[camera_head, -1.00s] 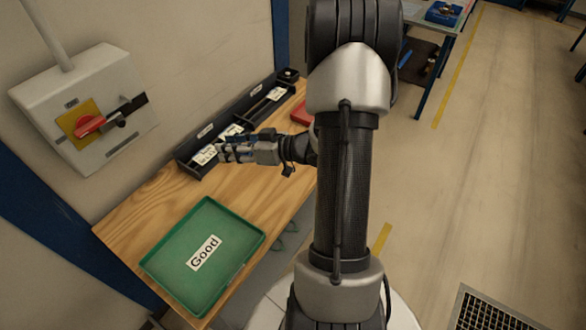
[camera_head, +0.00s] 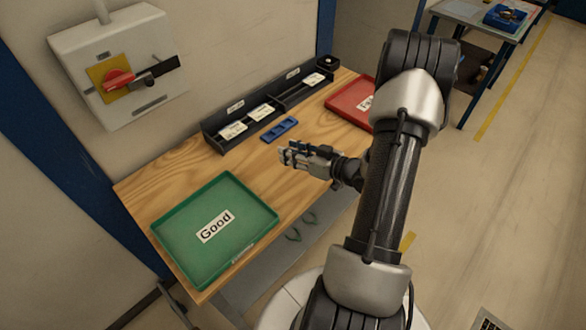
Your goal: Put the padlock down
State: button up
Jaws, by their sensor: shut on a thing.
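My gripper (camera_head: 286,153) is above the front part of the wooden table (camera_head: 180,175), just in front of the small blue tray (camera_head: 279,130). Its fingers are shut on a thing. I take that to be the padlock, but the fingers mostly hide it, and its shape and shackle cannot be made out. No other padlock is plain to see on the table.
A green tray marked "Good" (camera_head: 175,238) lies at the table's near left. A red tray (camera_head: 347,108) lies at the far right, partly behind my arm. A black rack with labels (camera_head: 217,141) runs along the wall. A grey switch box (camera_head: 140,100) with a red handle hangs above.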

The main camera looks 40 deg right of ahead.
jog(key=shift+f+b, duration=0.8)
jog(key=shift+f, duration=1.9)
jog(key=shift+f, duration=0.15)
jog(key=o, duration=1.2)
jog(key=shift+s+r, duration=0.2)
jog(key=shift+r, duration=0.1)
jog(key=p+v, duration=0.3)
jog(key=v, duration=0.8)
jog(key=shift+s+d, duration=0.1)
jog(key=shift+s, duration=0.2)
